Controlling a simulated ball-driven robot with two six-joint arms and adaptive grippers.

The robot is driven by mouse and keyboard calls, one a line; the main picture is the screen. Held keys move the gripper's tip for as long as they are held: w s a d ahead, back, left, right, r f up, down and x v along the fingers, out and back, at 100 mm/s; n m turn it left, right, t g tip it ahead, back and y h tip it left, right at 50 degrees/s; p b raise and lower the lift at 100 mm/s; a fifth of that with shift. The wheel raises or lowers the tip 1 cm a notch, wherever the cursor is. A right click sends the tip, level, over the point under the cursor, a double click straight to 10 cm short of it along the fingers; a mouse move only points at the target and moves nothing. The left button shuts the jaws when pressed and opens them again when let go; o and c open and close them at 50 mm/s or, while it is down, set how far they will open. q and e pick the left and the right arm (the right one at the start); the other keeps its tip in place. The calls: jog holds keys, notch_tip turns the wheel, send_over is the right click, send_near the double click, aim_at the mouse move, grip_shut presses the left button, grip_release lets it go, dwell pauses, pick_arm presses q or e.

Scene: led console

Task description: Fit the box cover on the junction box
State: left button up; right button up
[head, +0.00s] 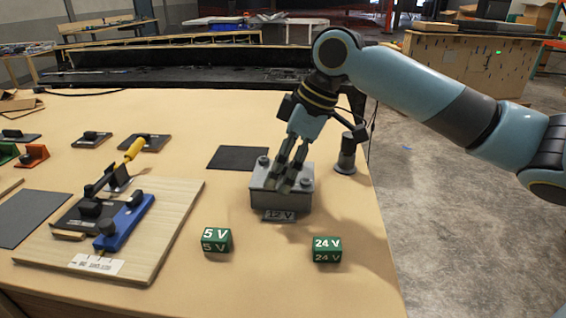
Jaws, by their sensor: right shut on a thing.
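The junction box seems to be the grey box (281,201) at the right of the table, with a 12 V label at its front foot. A lighter grey flat top with dark round knobs, seemingly the box cover (302,172), lies over it. My right gripper (285,183) points down from above, with its fingers close together at the middle of this top. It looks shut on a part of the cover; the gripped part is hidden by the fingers. I cannot tell whether the cover is fully seated. My left gripper is not in view.
Green 5 V (216,240) and 24 V (327,250) blocks stand in front of the box. A dark post (346,157) stands behind right, near the table edge. A dark mat (238,158) lies behind left.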

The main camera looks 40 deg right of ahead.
jog(key=shift+f, duration=0.15)
jog(key=o, duration=1.1)
jog(key=v, duration=0.6)
jog(key=shift+s+d, duration=0.1)
jog(key=shift+d, duration=0.05)
jog(key=shift+s+r, duration=0.2)
jog(key=shift+r, duration=0.5)
